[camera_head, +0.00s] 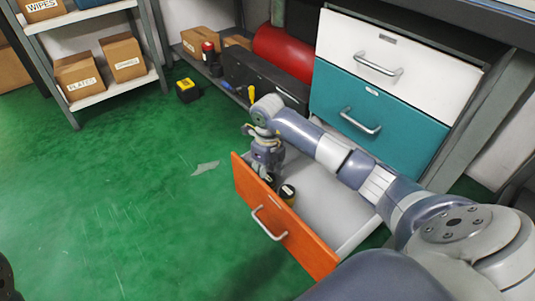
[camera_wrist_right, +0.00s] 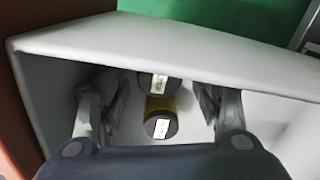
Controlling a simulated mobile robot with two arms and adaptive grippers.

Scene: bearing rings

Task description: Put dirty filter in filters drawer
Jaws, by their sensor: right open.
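The lowest drawer, with an orange front (camera_head: 268,226), is pulled open. Two round filters with black, labelled ends lie inside it. The nearer filter (camera_head: 288,194) has a yellow body and shows in the right wrist view (camera_wrist_right: 160,122). The other filter (camera_wrist_right: 158,83) is beside it, close to the drawer wall, and is partly hidden by my gripper in the head view. I cannot read which is dirty. My right gripper (camera_head: 266,172) is open and points down into the drawer. In the wrist view its fingers stand apart on either side of the filters. My left gripper is not in view.
Closed teal (camera_head: 372,118) and white (camera_head: 395,65) drawers are above. A shelf (camera_head: 110,88) with cardboard boxes stands at the left. A red cylinder (camera_head: 283,50) and black case (camera_head: 262,78) lie at the back. A yellow-black item (camera_head: 188,90) is on the open green floor.

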